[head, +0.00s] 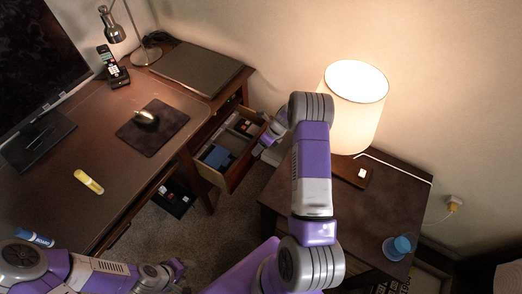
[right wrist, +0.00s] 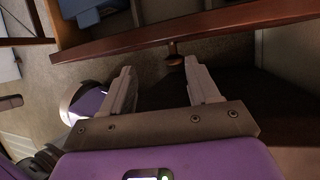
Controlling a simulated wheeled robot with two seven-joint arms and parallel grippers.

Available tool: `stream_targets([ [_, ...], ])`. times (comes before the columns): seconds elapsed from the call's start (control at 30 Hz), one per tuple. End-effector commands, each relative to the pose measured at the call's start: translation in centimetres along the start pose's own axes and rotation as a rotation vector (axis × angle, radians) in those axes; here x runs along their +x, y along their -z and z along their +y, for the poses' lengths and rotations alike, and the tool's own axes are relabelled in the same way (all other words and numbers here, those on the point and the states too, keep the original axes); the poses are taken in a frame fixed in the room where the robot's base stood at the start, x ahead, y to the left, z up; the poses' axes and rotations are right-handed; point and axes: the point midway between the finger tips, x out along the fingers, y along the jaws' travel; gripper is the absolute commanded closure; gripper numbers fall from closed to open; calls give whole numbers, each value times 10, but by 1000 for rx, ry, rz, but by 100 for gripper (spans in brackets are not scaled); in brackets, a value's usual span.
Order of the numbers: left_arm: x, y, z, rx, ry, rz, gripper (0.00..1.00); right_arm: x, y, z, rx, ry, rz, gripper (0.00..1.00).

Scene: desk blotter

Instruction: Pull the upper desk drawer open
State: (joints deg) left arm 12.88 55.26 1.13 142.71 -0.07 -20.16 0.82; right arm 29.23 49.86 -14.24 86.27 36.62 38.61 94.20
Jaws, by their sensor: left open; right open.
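The upper desk drawer (head: 238,179) stands pulled out from the desk, and its inside with compartments shows in the head view. Its wooden front (right wrist: 205,30) crosses the top of the right wrist view, with a small round knob (right wrist: 173,58) on it. My right gripper (right wrist: 159,68) is open at the drawer front. The knob lies just beyond the fingertips, nearer the right-hand finger in that view; no grip on it shows. The right arm partly hides the gripper in the head view. My left gripper (head: 181,272) is open and empty, low in front of the desk.
The desk (head: 60,130) carries a monitor, mouse pad (head: 152,128), phone, desk lamp and a yellow marker (head: 88,181). A dark side table (head: 400,185) with a lit lamp (head: 350,100) and a blue cup (head: 397,247) stands right of the drawer. Carpet lies between.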

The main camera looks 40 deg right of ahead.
Motion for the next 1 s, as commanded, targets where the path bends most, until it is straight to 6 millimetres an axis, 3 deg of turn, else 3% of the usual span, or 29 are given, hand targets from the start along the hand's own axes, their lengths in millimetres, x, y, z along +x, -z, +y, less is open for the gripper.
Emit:
stream_targets([
  [0.2, -9, 0, 3, 0, 0, 0, 47, -22, -9, 6, -1, 1, 0, 39],
  [0.57, -9, 0, 3, 0, 0, 0, 47, -23, -9, 7, -3, 0, 2, 39],
  [0.67, -16, -1, 6, 0, 0, 0, 47, -21, -8, 18, -57, -5, 20, 39],
  [0.77, -34, -2, 13, 0, 0, 0, 47, -17, -2, 45, -214, -16, 70, 39],
  [0.87, -61, -3, 23, 0, 0, 0, 47, -15, 8, 89, -493, -43, 140, 39],
  [1.0, -104, -4, 39, 0, 0, 1, 47, -20, 26, 169, -1024, -119, 218, 39],
])
